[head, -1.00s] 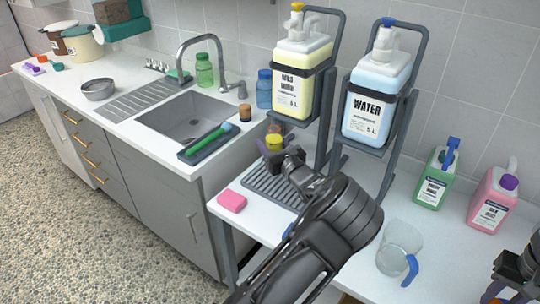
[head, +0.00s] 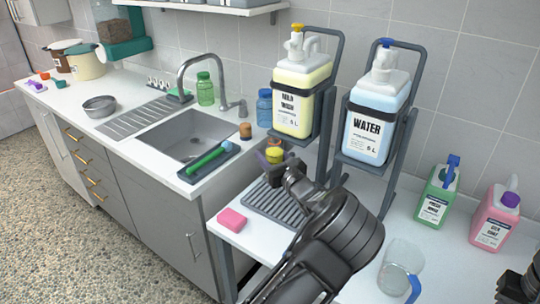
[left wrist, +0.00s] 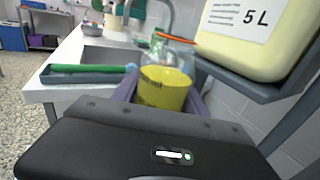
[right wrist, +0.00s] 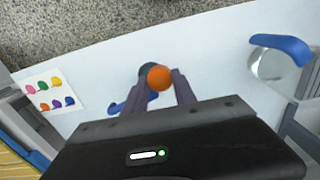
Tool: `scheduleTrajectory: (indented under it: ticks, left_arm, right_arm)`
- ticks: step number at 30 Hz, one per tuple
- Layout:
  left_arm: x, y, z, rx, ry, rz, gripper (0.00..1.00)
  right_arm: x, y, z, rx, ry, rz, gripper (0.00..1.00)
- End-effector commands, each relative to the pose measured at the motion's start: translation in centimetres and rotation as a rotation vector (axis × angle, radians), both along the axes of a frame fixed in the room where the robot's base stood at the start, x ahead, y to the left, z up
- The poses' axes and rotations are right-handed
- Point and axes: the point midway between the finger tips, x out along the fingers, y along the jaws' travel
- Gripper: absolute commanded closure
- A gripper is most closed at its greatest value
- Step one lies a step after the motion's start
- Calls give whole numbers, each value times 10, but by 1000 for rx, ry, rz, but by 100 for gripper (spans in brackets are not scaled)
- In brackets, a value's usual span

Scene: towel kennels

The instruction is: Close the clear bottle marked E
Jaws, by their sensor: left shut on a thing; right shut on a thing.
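My left gripper (head: 272,160) is shut on a clear bottle (left wrist: 166,80) with yellow in its lower part, above the drain rack. My right gripper (right wrist: 157,88) is shut on a round orange piece (right wrist: 160,77), which looks like a cap, above the white counter. In the head view only a dark part of my right arm shows at the lower right edge.
A yellow wash jug (head: 296,105) and a blue water jug (head: 370,125) hang in racks behind. A green jug (head: 436,195), pink jug (head: 495,218) and clear pitcher (head: 398,268) stand right. A pink sponge (head: 232,217) lies beside the drain rack (head: 270,205). The sink (head: 190,137) is left.

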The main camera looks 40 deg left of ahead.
Motion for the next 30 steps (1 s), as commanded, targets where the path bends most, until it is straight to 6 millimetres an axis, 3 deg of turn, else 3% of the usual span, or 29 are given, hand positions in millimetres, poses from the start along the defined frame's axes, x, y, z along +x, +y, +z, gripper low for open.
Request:
scheduleTrajectory:
  ticks: [12,30]
  left_arm:
    - [0,0,1,2,-1,0,100]
    - [0,0,1,1,-2,0,100]
  right_arm:
    - [0,0,0,0,0,0,100]
    - [0,0,0,0,0,0,100]
